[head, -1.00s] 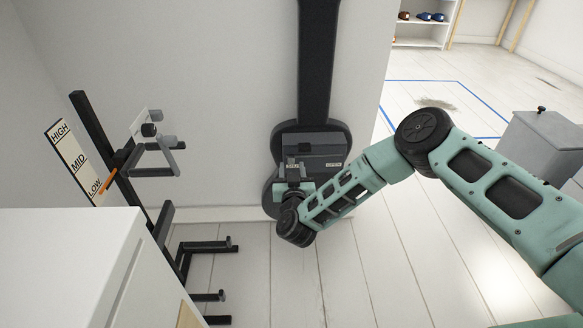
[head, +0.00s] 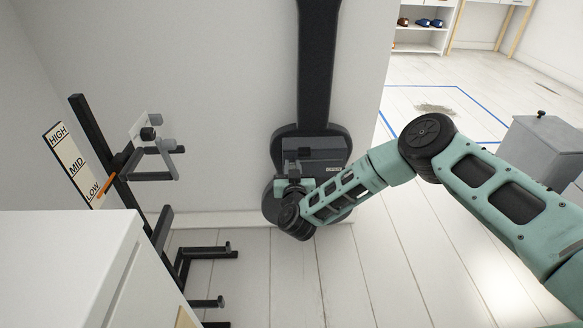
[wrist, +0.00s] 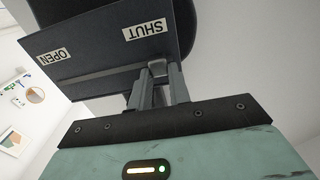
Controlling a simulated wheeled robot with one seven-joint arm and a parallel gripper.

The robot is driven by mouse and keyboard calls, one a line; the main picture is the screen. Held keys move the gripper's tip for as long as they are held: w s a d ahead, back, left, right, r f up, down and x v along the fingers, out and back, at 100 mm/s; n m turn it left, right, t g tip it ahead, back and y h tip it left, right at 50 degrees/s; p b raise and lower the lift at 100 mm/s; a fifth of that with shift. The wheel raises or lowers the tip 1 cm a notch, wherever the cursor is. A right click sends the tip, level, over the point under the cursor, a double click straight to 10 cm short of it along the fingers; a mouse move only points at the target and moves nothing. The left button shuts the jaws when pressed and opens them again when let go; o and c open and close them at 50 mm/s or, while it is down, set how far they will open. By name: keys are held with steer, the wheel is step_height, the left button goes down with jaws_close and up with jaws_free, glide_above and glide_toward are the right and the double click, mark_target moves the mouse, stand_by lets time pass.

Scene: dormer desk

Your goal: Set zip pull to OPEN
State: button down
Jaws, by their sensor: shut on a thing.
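A dark instrument-shaped case (head: 343,138) with a long neck stands against the wall in the head view. The wrist view shows its dark front panel (wrist: 95,58) with an OPEN label (wrist: 53,57) and a SHUT label (wrist: 144,31). My gripper (head: 293,170) is at the left part of this panel in the head view. In the wrist view my gripper (wrist: 158,82) is shut on the small grey zip pull (wrist: 157,68), beside the SHUT label and well away from OPEN. The fingers hide much of the pull.
A grey bin (head: 545,150) is at the right. Pale floor (head: 275,275) below the case is open.

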mark_target(340, 157)
steer(key=d+p, duration=0.5)
steer(key=d, duration=0.9)
steer(key=shift+d+p, duration=0.2)
steer(key=shift+p, duration=0.15)
steer(key=shift+d, duration=0.4)
steer(key=c, duration=1.3)
jaws_free()
steer(key=shift+d, duration=0.1)
steer(key=shift+s, duration=0.1)
steer(key=s+p, duration=0.2)
steer(key=s, duration=0.3)
steer(key=s+p, duration=0.2)
steer(key=s, duration=0.3)
steer(key=s+p, duration=0.3)
steer(key=s, duration=0.1)
steer(key=shift+s+r, duration=0.3)
steer(key=shift+s, duration=0.1)
